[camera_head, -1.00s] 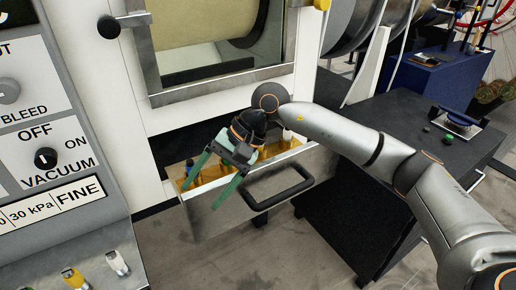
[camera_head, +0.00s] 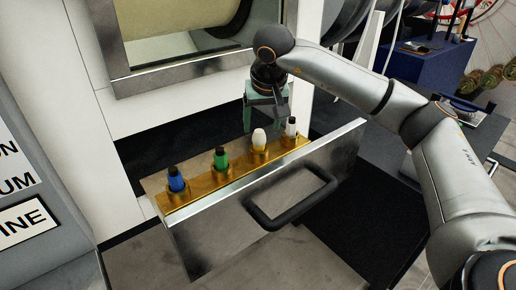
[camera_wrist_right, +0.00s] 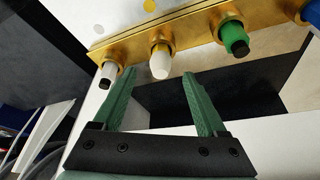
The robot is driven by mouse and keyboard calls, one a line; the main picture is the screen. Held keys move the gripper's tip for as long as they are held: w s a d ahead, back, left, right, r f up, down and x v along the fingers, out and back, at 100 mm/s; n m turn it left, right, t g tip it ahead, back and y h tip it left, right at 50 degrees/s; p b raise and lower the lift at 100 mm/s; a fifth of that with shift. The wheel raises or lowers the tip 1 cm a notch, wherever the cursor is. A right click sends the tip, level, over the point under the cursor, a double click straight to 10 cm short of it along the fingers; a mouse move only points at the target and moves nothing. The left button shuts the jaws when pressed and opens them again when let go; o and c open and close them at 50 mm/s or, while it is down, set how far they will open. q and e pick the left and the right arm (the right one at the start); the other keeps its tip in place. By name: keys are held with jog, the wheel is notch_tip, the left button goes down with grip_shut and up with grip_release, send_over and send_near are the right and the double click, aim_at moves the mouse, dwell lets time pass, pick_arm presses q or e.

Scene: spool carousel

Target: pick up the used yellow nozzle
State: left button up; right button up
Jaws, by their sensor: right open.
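No clearly yellow nozzle shows now. A gold rack (camera_head: 204,186) in a pulled-out metal drawer holds a row of upright nozzles: a blue one (camera_head: 176,182) and a green one (camera_head: 220,160) with black tips, a plain cream-white one (camera_head: 259,140), and a white one with a black tip (camera_head: 291,128). My right gripper (camera_head: 268,123) points down behind the rack, near its right end, open and empty. In the right wrist view its fingers (camera_wrist_right: 159,76) stand apart below the cream-white nozzle (camera_wrist_right: 160,60), with no visible contact. My left gripper is out of view.
The drawer front (camera_head: 255,205) has a black handle (camera_head: 292,202) facing me. The machine's framed window (camera_head: 185,62) is above and behind the drawer. A labelled control panel (camera_head: 28,200) stands at left, and a dark table (camera_head: 465,135) at right.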

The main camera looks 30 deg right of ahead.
aim_at(260, 134)
jog(key=x, duration=0.7)
jog(key=shift+w+f+b, duration=0.15)
jog(key=shift+w+b, duration=0.15)
jog(key=shift+b, duration=0.1)
jog(key=shift+c, duration=0.3)
grip_shut()
